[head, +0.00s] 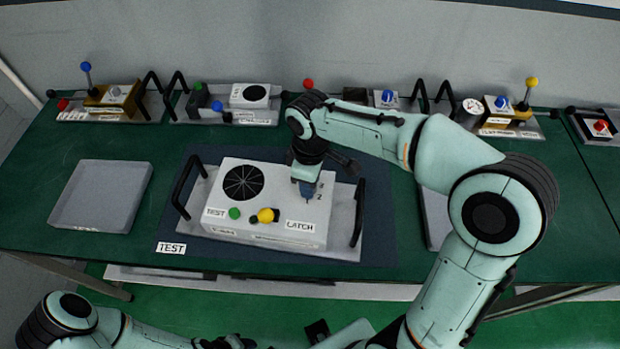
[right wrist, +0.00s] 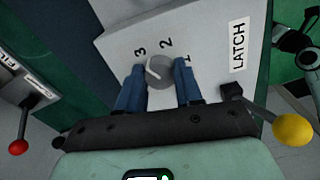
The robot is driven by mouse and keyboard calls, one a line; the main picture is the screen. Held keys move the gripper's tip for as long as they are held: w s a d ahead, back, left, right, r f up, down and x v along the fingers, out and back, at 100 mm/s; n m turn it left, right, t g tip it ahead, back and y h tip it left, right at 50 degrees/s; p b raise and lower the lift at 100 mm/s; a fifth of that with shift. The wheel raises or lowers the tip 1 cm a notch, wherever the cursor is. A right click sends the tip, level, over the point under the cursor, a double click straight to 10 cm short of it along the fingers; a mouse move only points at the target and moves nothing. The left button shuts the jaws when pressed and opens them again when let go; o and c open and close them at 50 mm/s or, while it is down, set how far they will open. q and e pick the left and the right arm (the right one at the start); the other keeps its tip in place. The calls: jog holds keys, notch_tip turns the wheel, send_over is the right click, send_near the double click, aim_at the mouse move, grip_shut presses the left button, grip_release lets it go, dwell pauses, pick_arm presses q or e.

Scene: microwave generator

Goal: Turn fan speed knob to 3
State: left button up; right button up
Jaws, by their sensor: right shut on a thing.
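The fan speed knob (right wrist: 160,72) is a small grey round dial on the white generator unit (head: 265,240), with the numbers 3, 2 and 1 around it. Its pale pointer line slants up and left, towards the 3, in the right wrist view. My right gripper (right wrist: 161,80) is shut on the knob, one blue finger on each side. In the head view my right gripper (head: 307,192) comes down on the unit's right part and hides the knob. My left arm lies low at the bottom edge; its gripper (head: 230,342) is partly cut off and its jaws are unclear.
The unit has a black fan grille (head: 243,183), a green button (head: 234,213), a yellow-balled latch lever (head: 266,215) and black side handles. An empty grey tray (head: 100,195) lies at left. Other devices line the back of the green table.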

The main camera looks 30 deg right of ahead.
dwell(0.4)
jog(key=o, duration=1)
jog(key=shift+o, duration=0.2)
pick_arm(q)
jog(key=w+r+p, duration=0.2)
jog(key=r, duration=0.1)
jog(key=shift+w, duration=0.1)
pick_arm(e)
notch_tip(320, 180, up, 13)
jog(key=shift+r, duration=0.2)
